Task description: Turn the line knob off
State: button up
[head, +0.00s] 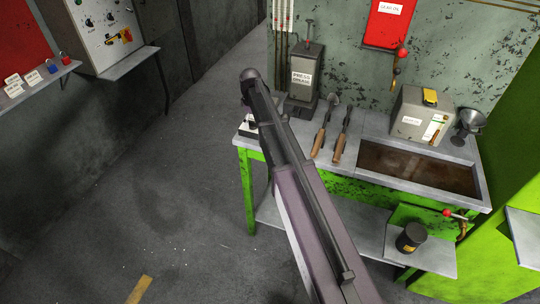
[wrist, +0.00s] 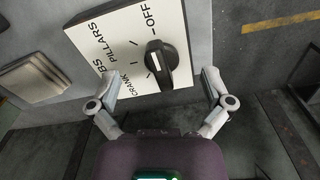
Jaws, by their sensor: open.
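The line knob (wrist: 163,64) is black, on a white label plate (wrist: 120,50) in the wrist view. The plate reads OFF, PILLARS, CRANK and a partly hidden word ending in BS. The knob has a pale mark on its left side; I cannot tell for sure which label it points to. My gripper (wrist: 160,88) is open, with one finger to the left of the knob and one to the right, and nothing held. Contact with the knob does not show. In the head view my arm mostly hides the plate (head: 249,129) at the bench's left end.
The green bench (head: 246,185) holds a press grease pump (head: 305,78), two wooden-handled tools (head: 330,135), a grey box (head: 415,115) and a sunken tray (head: 415,170). A control panel (head: 103,28) stands at the upper left. The floor at left is clear.

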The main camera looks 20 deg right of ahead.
jog(key=n, duration=1.1)
jog(key=shift+a, duration=0.1)
jog(key=shift+r+n, duration=0.2)
jog(key=shift+n, duration=0.1)
notch_tip(320, 180, up, 14)
jog(key=p, duration=1.4)
jog(key=s+f+m+b, duration=0.1)
jog(key=s+f+m, duration=0.1)
jog(key=s+m, duration=0.7)
jog(key=s+a+f+m+b, duration=0.1)
jog(key=s+m, duration=0.9)
jog(key=s, duration=1)
jog(key=shift+s+f+b, duration=0.2)
jog(key=shift+f+b, duration=0.25)
jog(key=shift+b, duration=0.35)
jog(key=shift+s+d+m, duration=0.1)
jog(key=shift+s+m, duration=0.3)
jog(key=shift+s, duration=0.2)
